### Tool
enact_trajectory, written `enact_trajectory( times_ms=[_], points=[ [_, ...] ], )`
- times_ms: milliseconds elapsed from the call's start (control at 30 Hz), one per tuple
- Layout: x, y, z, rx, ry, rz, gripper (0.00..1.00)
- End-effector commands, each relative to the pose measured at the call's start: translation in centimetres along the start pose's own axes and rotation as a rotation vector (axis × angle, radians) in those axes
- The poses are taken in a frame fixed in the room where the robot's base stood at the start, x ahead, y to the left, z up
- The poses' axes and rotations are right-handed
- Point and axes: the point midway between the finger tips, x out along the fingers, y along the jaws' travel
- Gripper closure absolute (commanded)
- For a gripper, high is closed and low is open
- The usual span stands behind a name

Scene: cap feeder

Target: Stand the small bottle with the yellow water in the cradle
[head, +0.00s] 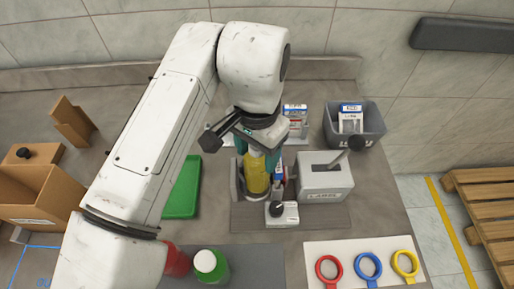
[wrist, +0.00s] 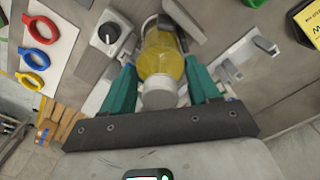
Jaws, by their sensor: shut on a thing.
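The small bottle with yellow water (head: 257,178) stands about upright between my teal fingers, at the grey cradle (head: 236,185) on the dark base plate. In the wrist view the bottle (wrist: 162,52) shows its pale cap (wrist: 159,92) towards me. My gripper (head: 258,158) is shut on its upper part; in the wrist view the gripper (wrist: 162,76) has one finger on each side. The bottle hides much of the cradle. I cannot tell whether its bottom touches the cradle floor.
A knob block (head: 283,214) stands close in front, and a grey label box (head: 325,178) with a black-knobbed lever is right. A grey bin (head: 368,128) is behind. A green tray (head: 183,190) lies left. Red, blue and yellow rings (head: 368,266) lie on a white sheet in front.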

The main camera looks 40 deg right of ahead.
Motion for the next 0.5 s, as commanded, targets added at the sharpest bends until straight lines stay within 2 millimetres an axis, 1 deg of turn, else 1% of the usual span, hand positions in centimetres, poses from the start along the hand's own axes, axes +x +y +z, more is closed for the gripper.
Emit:
enact_trajectory(
  times_ms=[167,367,467,500],
  points=[
    [0.05,0.01,-0.01,0.000,0.000,0.000,1.00],
    [0.74,0.03,-0.02,0.000,0.001,0.001,1.00],
    [0.65,0.02,-0.01,0.000,0.000,0.001,1.00],
    [0.66,0.02,-0.01,0.000,0.000,0.001,0.39]
  ],
)
